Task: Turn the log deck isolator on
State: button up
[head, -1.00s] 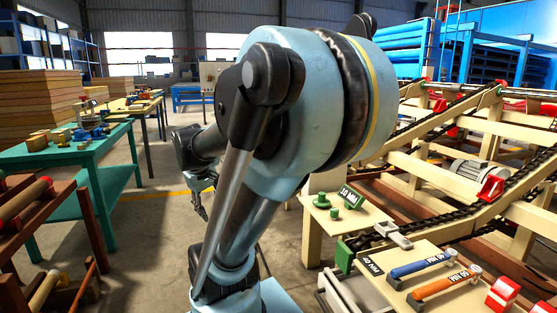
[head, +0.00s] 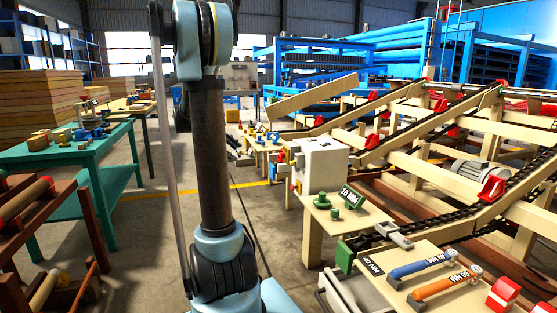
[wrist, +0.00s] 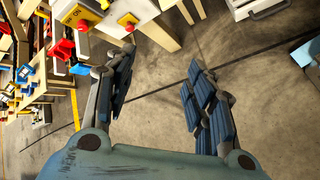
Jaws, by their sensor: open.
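A pale control box (head: 320,165) stands at the end of the log deck, with small red and yellow parts on its left side. In the wrist view, a red knob on a yellow plate (wrist: 128,21) sits on a pale face at the top. A second pale box with a yellow label (wrist: 76,14) and a red part (wrist: 83,26) is left of it. I cannot tell which is the isolator or read its setting. My gripper (wrist: 161,58) is open and empty, apart from these parts, with bare floor between its fingers.
The chain conveyor deck (head: 440,170) fills the right. A teal table (head: 70,155) is at left.

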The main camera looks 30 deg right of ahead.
jog(key=w+d+f+n+g+h, duration=0.1)
jog(key=w+d+h, duration=0.1)
jog(key=w+d, duration=0.55)
jog(key=n+g+h, duration=0.4)
jog(key=n+h, duration=0.1)
jog(key=h, duration=0.1)
send_near(282, 156)
jog(key=d, duration=0.9)
jog(key=shift+s+f, duration=0.3)
jog(key=shift+s, duration=0.05)
jog(key=shift+a, duration=0.1)
jog(key=shift+c, duration=0.4)
jog(key=c, duration=1)
